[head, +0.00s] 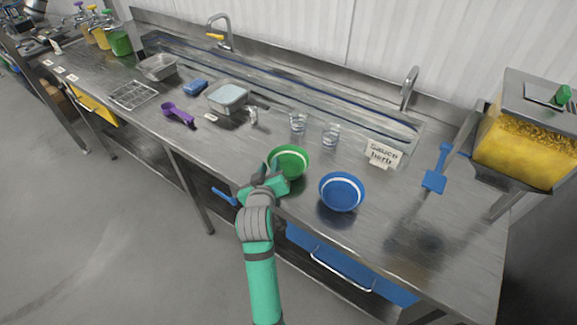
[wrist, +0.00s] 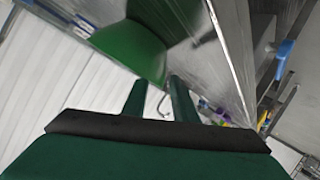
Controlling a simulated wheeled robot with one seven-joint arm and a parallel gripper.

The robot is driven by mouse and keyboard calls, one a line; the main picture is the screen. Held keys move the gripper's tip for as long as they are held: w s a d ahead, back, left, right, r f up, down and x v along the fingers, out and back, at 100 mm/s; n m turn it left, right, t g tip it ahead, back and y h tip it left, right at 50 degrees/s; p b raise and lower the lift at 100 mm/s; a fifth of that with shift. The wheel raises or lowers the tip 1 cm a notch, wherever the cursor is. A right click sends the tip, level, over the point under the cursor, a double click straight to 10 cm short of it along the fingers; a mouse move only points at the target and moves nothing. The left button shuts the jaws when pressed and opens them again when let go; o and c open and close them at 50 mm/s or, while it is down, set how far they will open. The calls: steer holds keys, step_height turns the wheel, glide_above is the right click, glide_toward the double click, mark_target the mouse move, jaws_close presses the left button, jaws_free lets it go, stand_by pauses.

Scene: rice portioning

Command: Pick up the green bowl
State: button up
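The green bowl (head: 291,158) stands upright near the front edge of the steel counter in the head view, to the left of the blue bowl. My gripper (head: 277,180) is at its near left side and covers a little of it. In the wrist view the green bowl (wrist: 130,46) fills the upper middle. The two fingers of my gripper (wrist: 158,84) are apart, with their tips close to the bowl's edge. I cannot tell whether they touch it. Nothing is held between them.
A blue bowl (head: 342,192) stands close to the right. Two clear glasses (head: 314,131) and a "Sauce herb" sign (head: 384,153) are behind. A blue scoop (head: 436,172) and a yellow-filled dispenser (head: 530,140) are at right. A purple scoop (head: 178,113) lies at left.

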steer(key=shift+w+f, duration=0.1)
steer(key=shift+w, duration=0.15)
jaws_close()
